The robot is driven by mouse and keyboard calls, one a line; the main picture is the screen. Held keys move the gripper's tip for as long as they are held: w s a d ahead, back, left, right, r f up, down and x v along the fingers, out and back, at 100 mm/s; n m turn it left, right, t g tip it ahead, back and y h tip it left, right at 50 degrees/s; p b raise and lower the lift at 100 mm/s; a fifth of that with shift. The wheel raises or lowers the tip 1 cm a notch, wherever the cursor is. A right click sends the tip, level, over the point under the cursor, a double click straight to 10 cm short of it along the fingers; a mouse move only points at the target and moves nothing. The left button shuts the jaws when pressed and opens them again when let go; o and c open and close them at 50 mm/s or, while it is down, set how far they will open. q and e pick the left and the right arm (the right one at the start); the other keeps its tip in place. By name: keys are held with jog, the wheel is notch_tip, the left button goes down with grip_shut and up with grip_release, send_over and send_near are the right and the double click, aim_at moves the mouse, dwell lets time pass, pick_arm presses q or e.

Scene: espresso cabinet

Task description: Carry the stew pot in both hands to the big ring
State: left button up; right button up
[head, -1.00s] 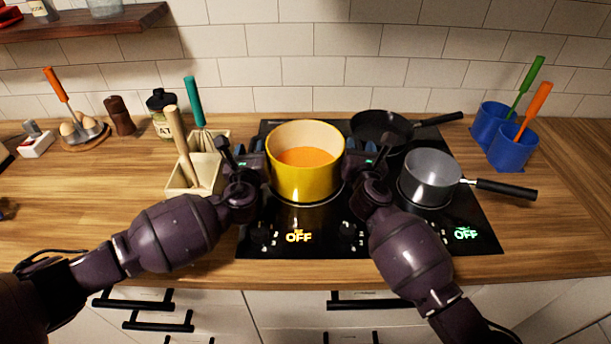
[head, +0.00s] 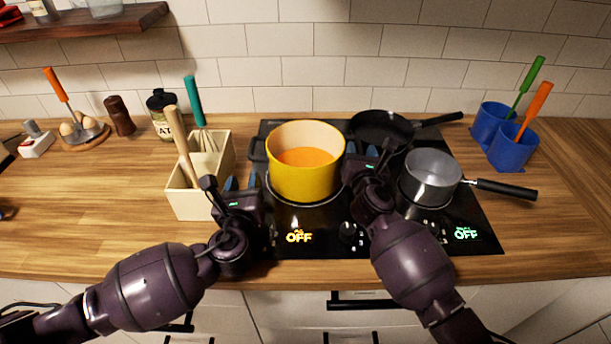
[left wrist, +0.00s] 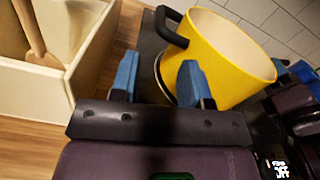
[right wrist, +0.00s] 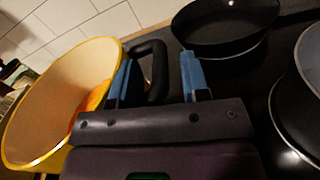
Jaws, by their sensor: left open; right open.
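The yellow stew pot (head: 303,180) with orange stew in it stands upright on the left part of the black hob. A ring's pale edge shows around its base; I cannot tell how well the pot is centred on it. My left gripper (head: 241,182) is open and empty, in front of and left of the pot. Its fingers are apart from the black left handle (left wrist: 172,28), which lies beyond the fingertips in the left wrist view. My right gripper (head: 366,157) is open at the right handle (right wrist: 155,70), which shows between its fingers.
A black frying pan (head: 381,130) and a grey saucepan (head: 431,178) stand on the hob's right side. A wooden utensil box (head: 193,203) is close left of my left gripper. Blue cups (head: 513,148) stand far right. Both hob displays (head: 299,237) read OFF.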

jog(key=s, duration=1)
jog(key=shift+s, duration=0.25)
